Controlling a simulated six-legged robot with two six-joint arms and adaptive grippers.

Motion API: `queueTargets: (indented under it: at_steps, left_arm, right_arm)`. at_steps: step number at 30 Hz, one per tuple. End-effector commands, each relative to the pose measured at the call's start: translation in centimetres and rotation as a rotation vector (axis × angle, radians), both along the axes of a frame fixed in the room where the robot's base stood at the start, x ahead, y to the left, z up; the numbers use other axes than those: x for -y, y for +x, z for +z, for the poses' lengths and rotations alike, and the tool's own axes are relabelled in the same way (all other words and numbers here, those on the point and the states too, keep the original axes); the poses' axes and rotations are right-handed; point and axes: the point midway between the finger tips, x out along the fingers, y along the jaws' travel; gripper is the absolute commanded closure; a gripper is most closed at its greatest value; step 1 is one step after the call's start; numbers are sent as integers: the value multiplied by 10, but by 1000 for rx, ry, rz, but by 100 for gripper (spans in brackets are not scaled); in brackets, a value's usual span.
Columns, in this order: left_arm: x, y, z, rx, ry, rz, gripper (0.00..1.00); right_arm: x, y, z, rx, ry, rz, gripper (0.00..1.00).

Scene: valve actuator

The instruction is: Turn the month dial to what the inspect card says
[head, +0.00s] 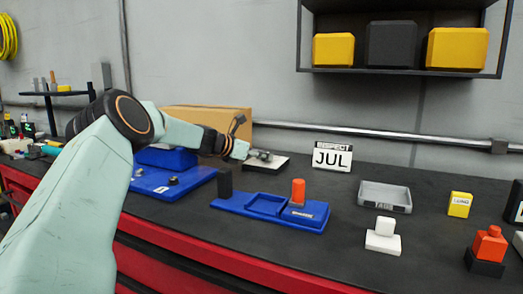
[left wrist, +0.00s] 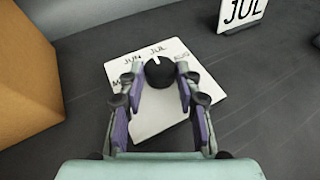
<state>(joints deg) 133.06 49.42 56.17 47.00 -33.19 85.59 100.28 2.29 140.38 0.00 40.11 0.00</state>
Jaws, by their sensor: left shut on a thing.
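The inspect card (head: 332,157) stands upright at the back of the bench and reads JUL. Its lower part also shows in the left wrist view (left wrist: 242,11). The month dial is a white plate (left wrist: 155,117) with JUN, JUL and AUG printed along its far edge, and a partly hidden label starting with M at left. Its round black knob (left wrist: 159,72) sits between my left fingertips. My left gripper (head: 252,153) is shut on the knob, and the plate (head: 272,167) lies under it. My right gripper is not in view.
A cardboard box (head: 205,117) stands behind and left of the dial. A grey tray (head: 385,197), white block (head: 383,240) and yellow block (head: 460,204) are at right.

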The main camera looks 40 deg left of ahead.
Motion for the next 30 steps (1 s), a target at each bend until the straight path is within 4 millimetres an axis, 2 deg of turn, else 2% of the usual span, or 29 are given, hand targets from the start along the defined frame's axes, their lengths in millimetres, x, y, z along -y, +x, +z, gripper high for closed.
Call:
queueTargets:
  at_steps: [12, 29, 30]
  left_arm:
    - [-3, 1, 2, 4, 4, -120, 98]
    - [-1, 1, 1, 2, 3, -142, 98]
    - [-1, 1, 1, 2, 3, -142, 64]
  right_arm:
    - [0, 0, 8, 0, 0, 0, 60]
    - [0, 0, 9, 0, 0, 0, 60]
    - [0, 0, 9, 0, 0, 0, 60]
